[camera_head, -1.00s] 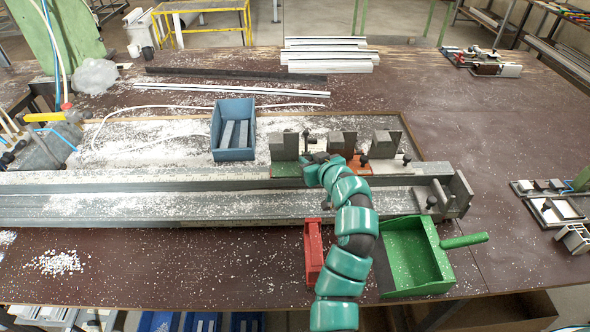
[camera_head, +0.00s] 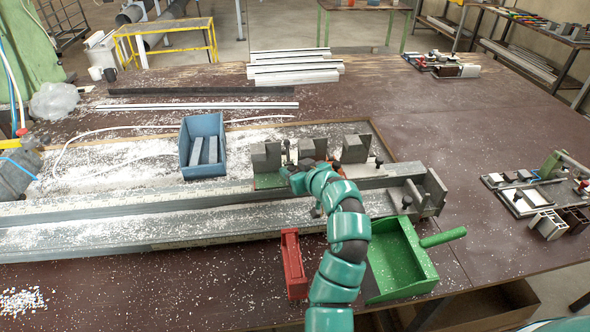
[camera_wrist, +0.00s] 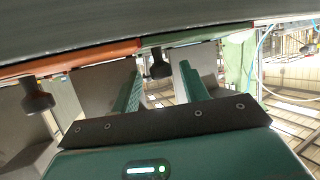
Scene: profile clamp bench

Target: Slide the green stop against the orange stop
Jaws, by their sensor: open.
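In the wrist view the orange base (camera_wrist: 75,57) is at left and the green base (camera_wrist: 230,38) at right. My gripper (camera_wrist: 160,75) is open, its teal fingers spread around a black knob (camera_wrist: 158,64) that appears to belong to the green stop. Contact is unclear. It also shows in the head view (camera_head: 292,175).
A third grey block (camera_head: 355,149) stands right of the orange stop, and an end bracket (camera_head: 430,192) closes the rail. A blue bin (camera_head: 202,146) is behind the rail; a red holder (camera_head: 292,265) and green dustpan (camera_head: 400,262) lie in front. White chips cover the bench.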

